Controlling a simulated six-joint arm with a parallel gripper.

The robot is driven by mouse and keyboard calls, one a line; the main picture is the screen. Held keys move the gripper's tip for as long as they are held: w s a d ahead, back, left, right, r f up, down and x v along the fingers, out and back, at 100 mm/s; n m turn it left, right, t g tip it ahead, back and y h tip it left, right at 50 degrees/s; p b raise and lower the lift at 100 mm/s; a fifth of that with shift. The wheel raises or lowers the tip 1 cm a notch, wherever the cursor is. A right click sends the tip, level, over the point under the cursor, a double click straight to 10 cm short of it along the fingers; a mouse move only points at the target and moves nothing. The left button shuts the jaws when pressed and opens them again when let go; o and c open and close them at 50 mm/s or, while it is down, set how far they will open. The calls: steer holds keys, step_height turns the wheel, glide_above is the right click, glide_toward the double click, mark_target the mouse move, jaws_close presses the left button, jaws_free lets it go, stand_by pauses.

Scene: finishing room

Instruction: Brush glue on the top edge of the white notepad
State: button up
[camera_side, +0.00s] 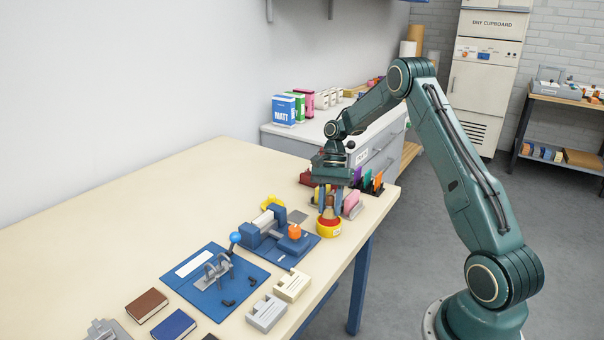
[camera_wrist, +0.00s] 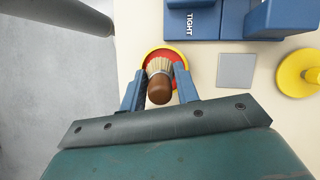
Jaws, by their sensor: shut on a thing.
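My gripper (camera_side: 328,209) is shut on a brush with a brown handle (camera_wrist: 160,88) and tan bristles (camera_wrist: 158,65). In the wrist view the brush stands between my blue fingers (camera_wrist: 160,88). The bristles point down at a round yellow pot (camera_side: 328,231) with a red inside, which also shows in the wrist view (camera_wrist: 151,54). I cannot tell how deep the bristles sit in it. A white block (camera_side: 263,218), possibly the notepad, is held in the blue clamp (camera_side: 250,236) left of the pot. Its top edge is too small to judge.
A blue board (camera_side: 210,300) with grey metal parts lies in front of the clamp. A cream block (camera_side: 292,285) and a grey block (camera_side: 267,313) lie near the table's front edge. Coloured items (camera_side: 373,182) stand behind my gripper.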

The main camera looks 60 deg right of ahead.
mark_target(327, 200)
steer(key=shift+f, duration=0.65)
stand_by(0.8)
steer(key=shift+r, duration=0.1)
stand_by(0.5)
steer(key=shift+r, duration=3.4)
steer(key=shift+w+a+r+n, duration=0.15)
steer(key=shift+w+a+n, duration=0.1)
steer(key=shift+a+n, duration=0.1)
steer(key=w+a+r+n+g+h, duration=0.1)
steer(key=w+a+r+n+h, duration=0.1)
steer(key=a+n, duration=0.4)
steer(key=w+a+r+n+g+h, duration=0.2)
steer(key=w+a+r+n, duration=0.1)
steer(key=a+n, duration=0.3)
steer(key=shift+w+a+r+h, duration=0.15)
steer(key=shift+a+r+h, duration=0.15)
steer(key=shift+a+r, duration=0.1)
